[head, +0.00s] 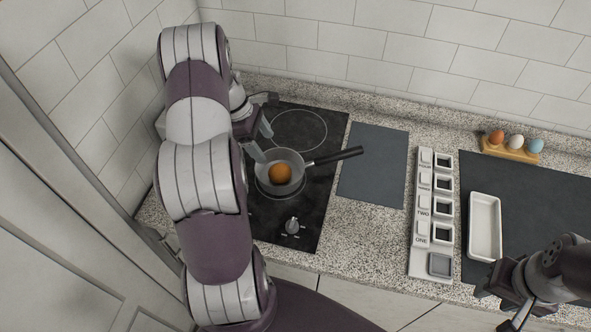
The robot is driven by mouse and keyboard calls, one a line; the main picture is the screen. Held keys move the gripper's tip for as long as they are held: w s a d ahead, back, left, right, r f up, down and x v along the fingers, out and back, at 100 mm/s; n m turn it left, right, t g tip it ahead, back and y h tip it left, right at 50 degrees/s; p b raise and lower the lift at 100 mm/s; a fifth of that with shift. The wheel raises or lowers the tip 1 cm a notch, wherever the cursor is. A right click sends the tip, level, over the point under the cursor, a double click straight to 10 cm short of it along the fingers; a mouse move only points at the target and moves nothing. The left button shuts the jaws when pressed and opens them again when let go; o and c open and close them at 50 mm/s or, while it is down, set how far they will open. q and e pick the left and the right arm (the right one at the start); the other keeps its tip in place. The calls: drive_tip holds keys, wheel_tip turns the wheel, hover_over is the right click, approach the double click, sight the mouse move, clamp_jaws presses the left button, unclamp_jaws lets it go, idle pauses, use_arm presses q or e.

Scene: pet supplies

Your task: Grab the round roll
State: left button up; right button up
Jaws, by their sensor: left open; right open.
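A round orange-brown roll (280,173) sits in a small grey pan (296,158) on the black cooktop (318,215). The pan's dark handle points right. My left gripper (262,139) is open at the pan's upper left rim, beside the roll and apart from it. My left arm covers the left part of the cooktop. My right gripper (498,305) is open and empty at the lower right, near the counter's front edge.
A dark grey mat (373,165) lies bare right of the cooktop. A white labelled strip with square compartments (424,205) and a white tray (485,227) stand further right. A wooden holder (511,152) carries three egg-shaped things. Tiled walls close off the back and left.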

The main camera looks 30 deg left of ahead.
sight(276, 168)
use_arm(q)
drive_tip(key=p+x, duration=0.2)
drive_tip(key=x, duration=0.5)
drive_tip(key=shift+s+f+p, duration=0.1)
drive_tip(key=shift+f+p, duration=0.05)
drive_tip(key=shift+p, duration=0.15)
drive_tip(key=x, duration=0.1)
drive_tip(key=p+x, duration=0.1)
drive_tip(key=x, duration=0.2)
drive_tip(key=shift+s+a, duration=0.15)
drive_tip(key=shift+s, duration=0.15)
drive_tip(key=shift+f, duration=0.2)
drive_tip(key=shift+w, duration=0.15)
drive_tip(key=shift+c, duration=0.9)
drive_tip(key=c, duration=0.5)
drive_tip(key=shift+c, duration=0.9)
drive_tip(key=shift+r, duration=0.1)
use_arm(e)
drive_tip(key=r, duration=0.4)
drive_tip(key=shift+s+a+r, duration=0.15)
drive_tip(key=shift+a, duration=0.25)
